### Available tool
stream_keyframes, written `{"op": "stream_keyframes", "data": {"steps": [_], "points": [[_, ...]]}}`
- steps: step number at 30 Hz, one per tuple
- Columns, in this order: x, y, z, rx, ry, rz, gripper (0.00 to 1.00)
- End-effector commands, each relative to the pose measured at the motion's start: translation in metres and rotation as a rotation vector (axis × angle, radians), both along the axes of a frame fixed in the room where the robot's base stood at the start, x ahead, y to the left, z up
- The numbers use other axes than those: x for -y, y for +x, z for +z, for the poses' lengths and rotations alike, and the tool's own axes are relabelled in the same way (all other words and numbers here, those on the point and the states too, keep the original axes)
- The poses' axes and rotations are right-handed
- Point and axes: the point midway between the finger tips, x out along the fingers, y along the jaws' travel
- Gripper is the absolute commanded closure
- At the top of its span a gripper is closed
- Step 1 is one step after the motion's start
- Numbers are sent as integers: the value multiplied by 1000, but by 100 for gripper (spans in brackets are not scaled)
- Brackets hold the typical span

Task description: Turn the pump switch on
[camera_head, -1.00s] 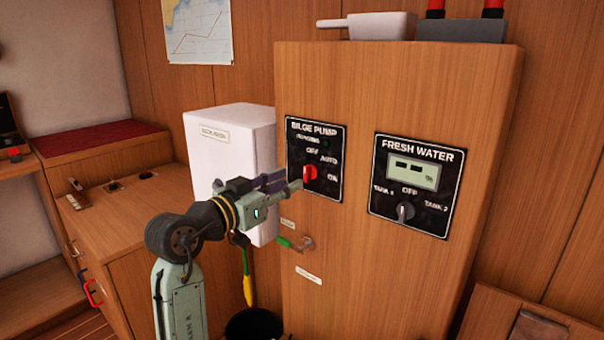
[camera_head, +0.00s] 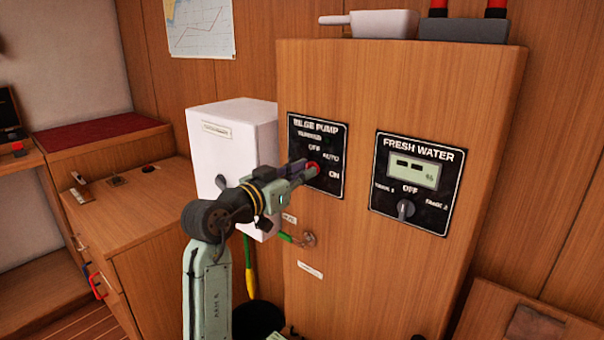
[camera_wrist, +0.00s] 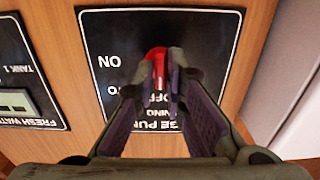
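The black BILGE PUMP panel (camera_head: 338,138) is on the front of the wooden cabinet. Its red rotary knob (camera_head: 313,165) is partly hidden by my gripper (camera_head: 308,168) in the head view. In the wrist view, which shows the panel (camera_wrist: 215,40) upside down, the red knob (camera_wrist: 157,62) sits between my two fingertips (camera_wrist: 161,72). The fingers converge and look closed against its sides. The white mark on the knob faces the OFF label. The ON label shows at upper left there, and AUTO is mostly covered by a finger.
The FRESH WATER panel (camera_head: 415,185) with a grey knob (camera_head: 404,209) is to the right. A white box (camera_head: 232,150) stands to the left of the cabinet (camera_head: 400,290). A small valve with a green handle (camera_head: 290,238) is below the panel. A black bucket (camera_head: 258,320) is on the floor.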

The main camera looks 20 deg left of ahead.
Motion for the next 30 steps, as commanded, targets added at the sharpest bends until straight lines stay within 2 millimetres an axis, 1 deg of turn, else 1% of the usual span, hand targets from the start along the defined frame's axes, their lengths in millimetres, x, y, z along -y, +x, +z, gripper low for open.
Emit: {"op": "stream_keyframes", "data": {"steps": [1,4,20,26,30], "points": [[0,0,0,0,0,0,94],[0,0,0,0,0,0,100],[0,0,-2,9,23,-1,100],[1,0,-4,40,107,-1,100],[0,0,-6,77,205,0,100]]}}
